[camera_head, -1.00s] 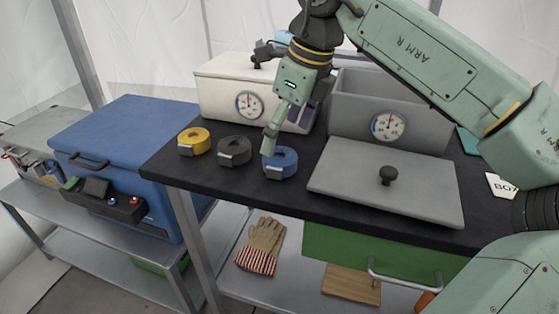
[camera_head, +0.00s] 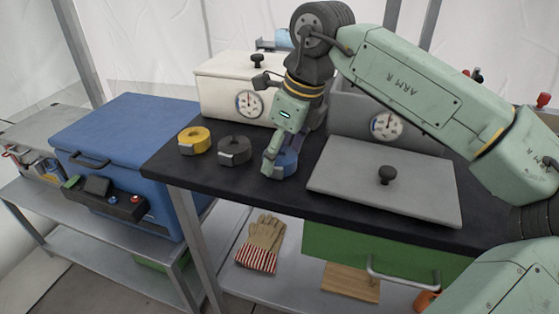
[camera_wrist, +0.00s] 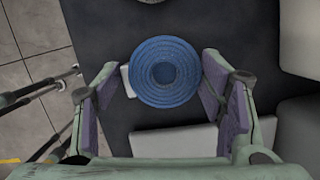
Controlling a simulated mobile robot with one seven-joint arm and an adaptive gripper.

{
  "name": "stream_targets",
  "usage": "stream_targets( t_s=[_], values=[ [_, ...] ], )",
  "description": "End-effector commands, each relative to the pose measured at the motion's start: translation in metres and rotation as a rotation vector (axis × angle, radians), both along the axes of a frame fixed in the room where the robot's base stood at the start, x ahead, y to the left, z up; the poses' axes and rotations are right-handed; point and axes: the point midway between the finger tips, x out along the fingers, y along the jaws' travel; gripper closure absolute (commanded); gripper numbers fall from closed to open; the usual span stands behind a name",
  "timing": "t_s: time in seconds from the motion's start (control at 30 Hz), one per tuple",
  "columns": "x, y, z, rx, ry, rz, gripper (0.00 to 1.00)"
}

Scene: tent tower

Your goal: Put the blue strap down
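The blue strap (camera_head: 287,160) is a round roll near the front edge of the black tabletop, left of the grey lid. My gripper (camera_head: 283,155) is low over it, one finger in front and hiding part of it. In the wrist view the strap (camera_wrist: 165,72) sits between the purple-padded fingers of my gripper (camera_wrist: 162,75). The right pad lies close to the roll. A narrow gap with the pale buckle (camera_wrist: 127,80) shows on the left. Whether both pads press on the strap cannot be told. It appears to rest on the tabletop.
A dark strap (camera_head: 234,150) and a yellow strap (camera_head: 194,140) lie to the left on the tabletop (camera_head: 245,190). A white box (camera_head: 215,90) and an open grey box (camera_head: 410,130) stand behind. The grey lid (camera_head: 350,190) lies close on the right.

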Motion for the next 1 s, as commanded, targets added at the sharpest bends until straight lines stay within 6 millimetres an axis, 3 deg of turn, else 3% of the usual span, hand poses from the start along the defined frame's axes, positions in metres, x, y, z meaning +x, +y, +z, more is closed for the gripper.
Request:
stream_targets(
  t_s=[0.5,0.77,1.0],
  values=[
    [0.0,0.0,0.0,0.0,-0.001,0.0,0.72],
    [0.0,0.0,0.004,0.0,-0.001,0.0,0.72],
    [0.001,0.001,0.029,-0.001,-0.003,-0.001,0.72]
  ],
)
